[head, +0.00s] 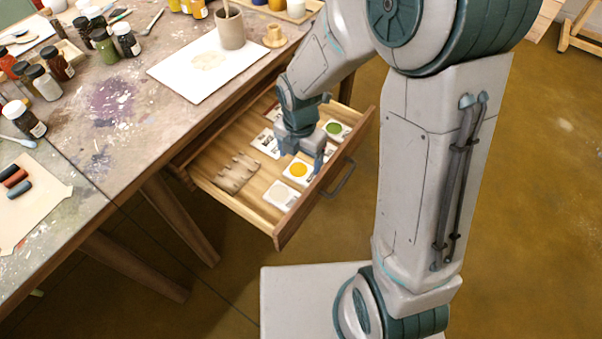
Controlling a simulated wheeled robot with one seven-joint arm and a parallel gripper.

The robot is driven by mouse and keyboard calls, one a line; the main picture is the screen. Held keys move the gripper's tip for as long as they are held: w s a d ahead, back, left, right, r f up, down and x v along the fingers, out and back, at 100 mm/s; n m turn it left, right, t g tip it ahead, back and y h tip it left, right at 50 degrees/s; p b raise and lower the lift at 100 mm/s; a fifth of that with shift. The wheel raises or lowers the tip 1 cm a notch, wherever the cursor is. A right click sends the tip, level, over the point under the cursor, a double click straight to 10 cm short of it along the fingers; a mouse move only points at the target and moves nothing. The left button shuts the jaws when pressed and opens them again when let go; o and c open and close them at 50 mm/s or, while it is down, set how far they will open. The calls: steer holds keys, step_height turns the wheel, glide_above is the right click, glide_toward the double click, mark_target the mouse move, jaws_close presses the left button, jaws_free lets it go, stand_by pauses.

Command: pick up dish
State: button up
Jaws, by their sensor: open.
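The open drawer (205,191) holds several small white square dishes. One dish with yellow pigment (298,170) lies near the drawer's front, and one with green pigment (334,128) lies further back to the right. Another pale dish (281,195) is at the near front corner. My gripper (304,158) points down into the drawer, with its fingers apart, just above and behind the yellow dish. Nothing shows between the fingers. I cannot tell its exact height, and my gripper hides part of the drawer floor and perhaps another dish behind it.
The drawer front with its dark handle (339,180) stands out over the floor. A beige notched piece (238,173) and dark-marked cards (266,143) lie in the drawer. On the paint-stained table (120,105) stand several jars, a cup (230,30) and white paper (185,72).

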mark_target(300, 172)
step_height(300, 172, down, 6)
steer(key=shift+r+b, duration=0.25)
steer(key=shift+b, duration=0.6)
steer(key=shift+c, duration=0.4)
steer(key=c, duration=0.6)
